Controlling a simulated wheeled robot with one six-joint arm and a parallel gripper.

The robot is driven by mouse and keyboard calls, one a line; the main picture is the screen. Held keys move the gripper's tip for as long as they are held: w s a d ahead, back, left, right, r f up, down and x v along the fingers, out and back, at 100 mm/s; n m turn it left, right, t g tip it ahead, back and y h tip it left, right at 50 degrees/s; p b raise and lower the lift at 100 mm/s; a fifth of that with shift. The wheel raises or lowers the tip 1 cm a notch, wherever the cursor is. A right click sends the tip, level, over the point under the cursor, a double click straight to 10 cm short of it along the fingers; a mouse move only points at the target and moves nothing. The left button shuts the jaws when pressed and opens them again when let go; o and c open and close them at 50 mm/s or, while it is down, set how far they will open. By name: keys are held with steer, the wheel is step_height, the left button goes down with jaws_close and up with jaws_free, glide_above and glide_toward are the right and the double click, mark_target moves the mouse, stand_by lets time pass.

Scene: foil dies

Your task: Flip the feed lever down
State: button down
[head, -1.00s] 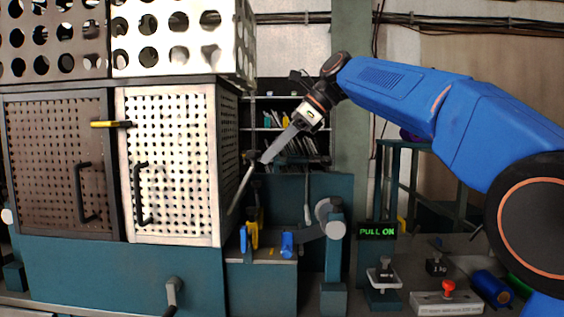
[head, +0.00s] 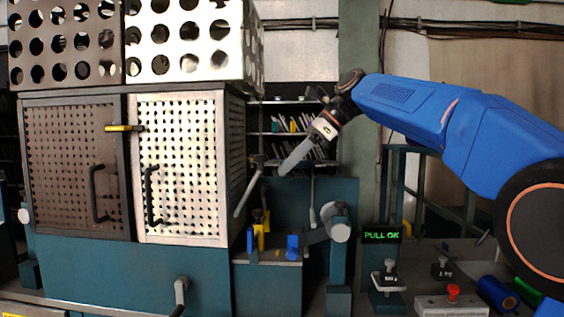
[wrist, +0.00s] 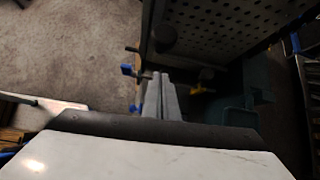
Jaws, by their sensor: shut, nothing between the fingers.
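A pale rod-like lever (head: 249,191) slants up beside the right side of the perforated cabinet in the head view, with a dark end at its top. I take it to be the feed lever, but no label shows. My gripper (head: 282,171) is just right of the lever's upper end, pointing down and left. Its long grey fingers are together and empty. A small gap shows between fingertips and lever in the picture; their depth apart is unclear. The fingers (wrist: 162,80) also show in the wrist view, close together. I cannot clearly pick out the lever there.
The perforated cabinet (head: 180,165) stands left of my gripper. Yellow (head: 257,232) and blue (head: 293,245) parts sit on the teal bench below. A grey round fitting (head: 339,230) is right of them.

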steer(key=a+r+v, duration=0.1)
steer(key=v, duration=0.8)
stand_by(0.3)
steer(key=s+d+f+n+t+h, duration=0.1)
steer(key=s+d+f+n+h, duration=0.2)
steer(key=s+d+f+n, duration=0.2)
steer(key=s+d+f+n+t+h, duration=0.1)
steer(key=s+d+f+n, duration=0.5)
steer(key=f, duration=2)
steer(key=s+d+f+n+t+h, duration=0.2)
steer(key=s+d+f+n+h, duration=0.2)
steer(key=s+d+f, duration=1.1)
steer(key=s+f+n, duration=0.1)
steer(key=s+n, duration=0.1)
steer(key=s, duration=0.5)
steer(key=shift+s+h, duration=0.3)
steer(key=shift+s, duration=0.05)
